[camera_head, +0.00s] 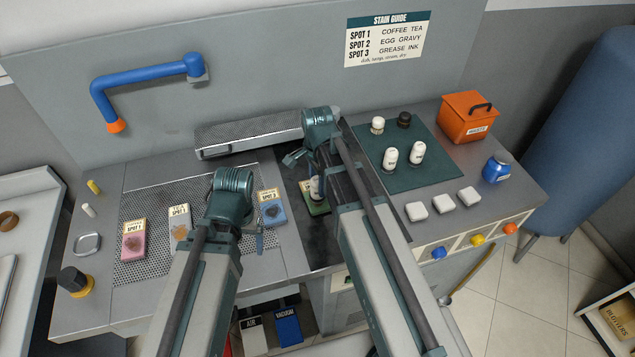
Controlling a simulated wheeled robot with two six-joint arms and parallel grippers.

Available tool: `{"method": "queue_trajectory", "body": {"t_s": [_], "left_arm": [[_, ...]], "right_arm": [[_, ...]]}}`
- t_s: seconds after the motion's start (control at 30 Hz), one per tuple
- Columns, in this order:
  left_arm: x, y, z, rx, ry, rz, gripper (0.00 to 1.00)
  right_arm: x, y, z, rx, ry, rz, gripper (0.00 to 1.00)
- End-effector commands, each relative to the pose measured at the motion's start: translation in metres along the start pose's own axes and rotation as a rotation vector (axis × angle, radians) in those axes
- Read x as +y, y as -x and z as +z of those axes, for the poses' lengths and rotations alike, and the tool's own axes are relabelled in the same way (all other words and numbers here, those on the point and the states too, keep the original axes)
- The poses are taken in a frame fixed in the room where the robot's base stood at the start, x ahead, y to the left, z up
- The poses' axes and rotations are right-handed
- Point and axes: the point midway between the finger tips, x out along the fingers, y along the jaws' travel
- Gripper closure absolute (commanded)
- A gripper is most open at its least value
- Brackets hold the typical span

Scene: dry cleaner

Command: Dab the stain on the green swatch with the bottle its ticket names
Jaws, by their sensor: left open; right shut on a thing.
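The green swatch (319,210) lies on a dark strip of the counter, mostly hidden behind my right gripper and arm. My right gripper (314,172) is shut on a white bottle (316,190), held over the swatch. I cannot tell whether it touches the cloth. The swatch's stain, its ticket writing and the bottle's label are not readable here. My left gripper (256,238) is open and empty over the perforated board, right of the beige swatch. The wall's stain guide (387,40) pairs SPOT 1 with coffee, tea; SPOT 2 with egg, gravy; SPOT 3 with grease, ink.
Two white bottles (390,158) (417,152) stand on the dark green mat (432,174) with two small caps or jars behind. Pink (133,243), beige (179,232) and blue (272,213) swatches lie left. An orange box (467,117), blue jar (496,168) and white pads (443,204) are right.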

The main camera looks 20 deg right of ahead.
Motion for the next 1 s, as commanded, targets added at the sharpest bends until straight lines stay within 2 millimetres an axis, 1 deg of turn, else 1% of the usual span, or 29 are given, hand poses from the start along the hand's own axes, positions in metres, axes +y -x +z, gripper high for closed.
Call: {"method": "queue_trajectory", "body": {"t_s": [0.77,1.0], "left_arm": [[0.0009,-0.0095,-0.0006,0.000,0.000,0.000,0.14],[0.0008,-0.0087,-0.0005,0.000,0.000,0.000,0.14]], "right_arm": [[0.0000,-0.0095,0.0000,0.000,0.000,0.000,1.00],[0.0000,-0.0087,0.0000,0.000,0.000,0.000,1.00]]}}
